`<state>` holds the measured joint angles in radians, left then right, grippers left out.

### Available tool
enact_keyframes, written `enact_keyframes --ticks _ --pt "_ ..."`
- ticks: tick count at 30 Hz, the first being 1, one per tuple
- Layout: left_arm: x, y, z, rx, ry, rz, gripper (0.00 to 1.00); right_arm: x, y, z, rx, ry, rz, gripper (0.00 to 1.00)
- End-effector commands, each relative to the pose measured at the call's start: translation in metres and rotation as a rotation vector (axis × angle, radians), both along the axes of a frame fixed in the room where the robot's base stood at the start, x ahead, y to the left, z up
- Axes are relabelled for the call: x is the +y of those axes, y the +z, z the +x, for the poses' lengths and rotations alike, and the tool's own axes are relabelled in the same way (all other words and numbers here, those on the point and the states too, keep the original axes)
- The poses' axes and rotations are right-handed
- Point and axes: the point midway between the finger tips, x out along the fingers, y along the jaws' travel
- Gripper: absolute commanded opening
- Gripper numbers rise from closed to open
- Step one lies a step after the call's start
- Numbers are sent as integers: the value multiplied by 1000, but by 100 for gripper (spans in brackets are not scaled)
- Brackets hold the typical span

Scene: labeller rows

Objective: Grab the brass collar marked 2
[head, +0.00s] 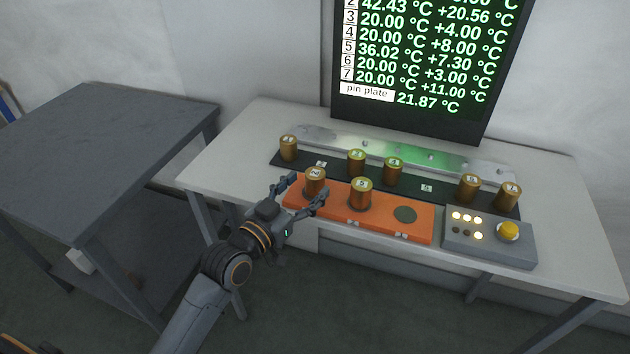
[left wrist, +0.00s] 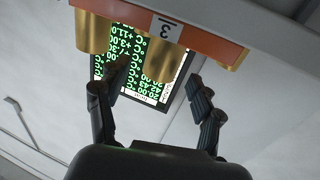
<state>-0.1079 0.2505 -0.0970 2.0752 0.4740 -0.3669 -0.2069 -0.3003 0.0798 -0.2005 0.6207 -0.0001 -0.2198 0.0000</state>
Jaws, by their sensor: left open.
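The brass collar that looks marked 2 (head: 314,183) stands upright at the left end of the orange plate (head: 333,214). Its top mark is small and turned, so the number is hard to read. My left gripper (head: 306,192) is open, its fingers at either side of this collar in the head view; whether they touch it cannot be told. The left wrist view looks upside down. There the open fingers (left wrist: 158,92) show below several brass collars (left wrist: 165,58), whose marks are hidden. My right gripper is not in view.
A brass collar marked 5 (head: 360,194) stands close by on the orange plate. Several more, such as one at the left (head: 288,150), stand on the dark strip (head: 338,173) behind. A button box (head: 490,243) sits at right, a screen (head: 425,60) behind. A grey table (head: 90,150) is at left.

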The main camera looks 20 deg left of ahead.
Motion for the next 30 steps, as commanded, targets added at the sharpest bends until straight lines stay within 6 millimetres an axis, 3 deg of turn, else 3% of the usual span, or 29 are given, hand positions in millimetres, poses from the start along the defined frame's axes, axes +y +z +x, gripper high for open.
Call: enact_keyframes --ticks 9,17,26,30 --pt "-11 -2 41 -2 -1 -2 66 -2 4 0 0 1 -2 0" --pt "-12 -3 43 0 -1 -1 66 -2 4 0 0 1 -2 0" --pt "-12 -3 43 0 -1 0 5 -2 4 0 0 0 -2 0" --pt "-11 -2 43 -2 -1 -1 2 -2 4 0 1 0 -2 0"
